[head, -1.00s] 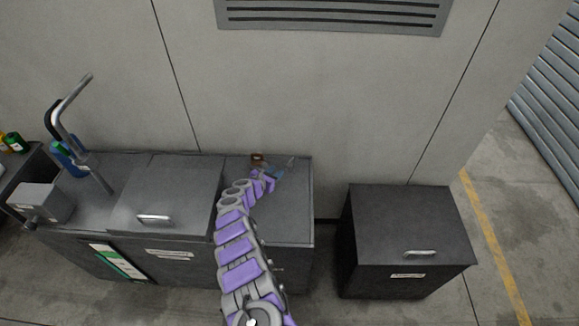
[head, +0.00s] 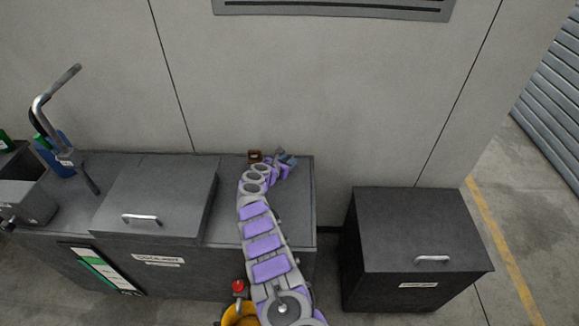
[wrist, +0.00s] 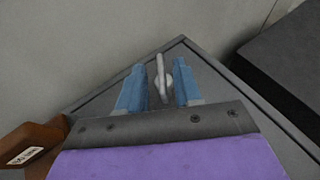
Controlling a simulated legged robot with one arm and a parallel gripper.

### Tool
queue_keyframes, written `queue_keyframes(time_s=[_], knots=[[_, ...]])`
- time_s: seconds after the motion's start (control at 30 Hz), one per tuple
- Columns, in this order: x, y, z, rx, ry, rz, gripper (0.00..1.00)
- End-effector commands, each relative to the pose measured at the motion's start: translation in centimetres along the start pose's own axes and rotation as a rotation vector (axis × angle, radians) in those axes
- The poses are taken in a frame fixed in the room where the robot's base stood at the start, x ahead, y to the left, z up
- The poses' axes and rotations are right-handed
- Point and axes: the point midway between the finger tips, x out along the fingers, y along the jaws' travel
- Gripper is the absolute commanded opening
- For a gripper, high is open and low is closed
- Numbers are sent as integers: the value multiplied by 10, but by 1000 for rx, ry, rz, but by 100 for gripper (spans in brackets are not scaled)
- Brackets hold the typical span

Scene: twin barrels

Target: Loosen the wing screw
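The wing screw (wrist: 162,79) shows in the wrist view as a thin, pale grey upright piece near the back corner of the dark bench top. My gripper (wrist: 158,84) has two blue fingers, one on each side of the screw. The fingers are apart, with a visible gap on both sides of the screw. In the head view my gripper (head: 286,158) is at the back right of the bench. There I cannot make out the screw apart from the gripper.
A brown block (head: 255,156) with a label stands left of my gripper; it also shows in the wrist view (wrist: 34,145). The bench (head: 225,232) backs onto the wall. A dark lidded box (head: 410,230) stands to the right across a gap. A yellow thing (head: 240,315) shows at the bottom.

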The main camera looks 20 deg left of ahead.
Motion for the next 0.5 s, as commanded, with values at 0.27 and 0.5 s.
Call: queue_keyframes(time_s=[0.27,0.5], knots=[[17,0,-3,0,2,-1,34],[18,0,-1,0,2,1,34]])
